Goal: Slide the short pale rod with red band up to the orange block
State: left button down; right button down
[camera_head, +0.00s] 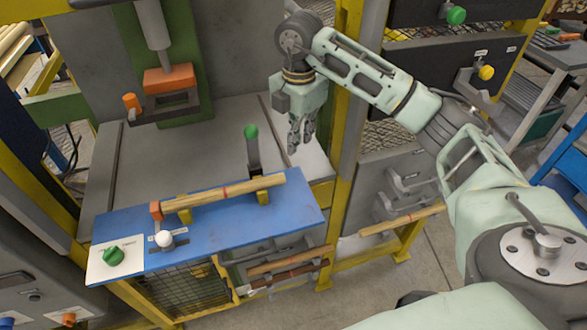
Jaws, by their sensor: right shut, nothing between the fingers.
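The short pale rod with a red band (245,187) lies across two yellow rests on the blue board (215,230). Its left end is at the small orange block (156,210), with no clear gap between them; I cannot tell for sure whether they touch. My right gripper (300,146) is shut and empty, fingers pointing down. In the picture it is above and to the right of the rod's right end, apart from it. My left gripper is not in view.
A grey post with a green knob (251,133) stands behind the rod. A white ball knob (165,239) and a green dial on a white plate (110,255) are at the board's left front. A yellow upright (345,130) stands right of my gripper. Other rods (290,260) lie on a lower rack.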

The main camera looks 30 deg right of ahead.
notch_tip(320, 180, down, 9)
jog(key=m+p, duration=0.2)
jog(key=m, duration=0.2)
jog(key=shift+d, duration=0.1)
jog(key=shift+f+p, duration=0.3)
jog(key=shift+f, duration=0.2)
jog(key=shift+w+a, duration=0.15)
jog(key=shift+a, duration=0.6)
